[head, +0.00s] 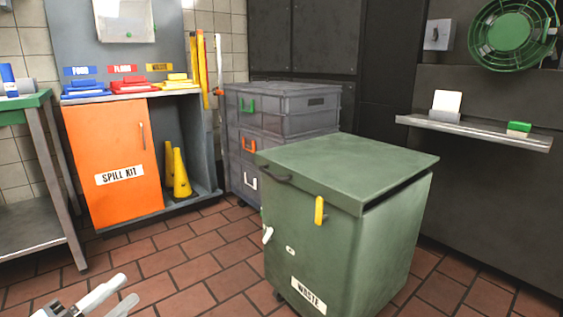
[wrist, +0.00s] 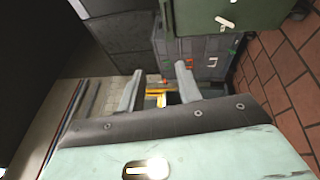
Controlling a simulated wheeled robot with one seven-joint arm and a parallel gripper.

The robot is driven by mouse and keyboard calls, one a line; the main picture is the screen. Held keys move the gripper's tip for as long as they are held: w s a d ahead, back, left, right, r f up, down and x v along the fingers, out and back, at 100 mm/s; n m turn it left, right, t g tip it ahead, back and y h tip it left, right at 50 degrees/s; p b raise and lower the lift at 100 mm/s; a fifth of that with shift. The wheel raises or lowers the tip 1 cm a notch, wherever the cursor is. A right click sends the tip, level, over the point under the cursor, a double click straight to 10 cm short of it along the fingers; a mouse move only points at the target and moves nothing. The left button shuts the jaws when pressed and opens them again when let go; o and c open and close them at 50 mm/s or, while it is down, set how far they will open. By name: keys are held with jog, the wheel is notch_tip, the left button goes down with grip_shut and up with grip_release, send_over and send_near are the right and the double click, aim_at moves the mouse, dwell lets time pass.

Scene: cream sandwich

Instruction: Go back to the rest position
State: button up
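My gripper (head: 129,287) shows at the bottom left of the head view, above the tiled floor. In the wrist view its two pale fingers stand apart (wrist: 159,69), with only background visible between them. The gripper is open and appears empty. It is to the left of the green waste bin (head: 330,235) and apart from it. The bin also shows at the top of the wrist view (wrist: 240,14). Its lid (head: 350,165) is down, with a dark gap under the right edge. Most of my arm is out of view.
An orange spill kit cabinet (head: 112,150) holds coloured items on top and yellow cones (head: 180,175) inside. Grey stacked crates (head: 285,110) stand behind the bin. A green-topped table (head: 30,102) is at the left, a wall shelf (head: 475,132) at the right. Tiled floor (head: 180,270) is clear left of the bin.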

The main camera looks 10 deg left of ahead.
jog(key=w+d+r+m+g+h, duration=0.25)
jog(key=w+d+g, duration=0.65)
jog(key=w+d, duration=0.8)
jog(key=d+f+m+g+y, duration=0.2)
jog(key=d+g+y, duration=0.4)
jog(key=d, duration=0.6)
jog(key=s+d+r+m+g+y+p, duration=0.1)
jog(key=s+d+y, duration=0.1)
jog(key=s+d, duration=0.5)
jog(key=s+d+r+g+y, duration=0.1)
jog(key=s+d, duration=0.2)
jog(key=s, duration=0.7)
jog(key=s+d+r+m+g+y+p, duration=0.1)
jog(key=s+d+y, duration=0.1)
jog(key=s+d, duration=0.5)
notch_tip(320, 180, up, 38)
jog(key=s+a+p, duration=0.1)
jog(key=s+p, duration=0.1)
jog(key=p, duration=3.5)
jog(key=shift+s+a+p, duration=0.15)
jog(key=shift+s+p, duration=0.05)
jog(key=shift+p, duration=0.2)
jog(key=shift+r, duration=0.1)
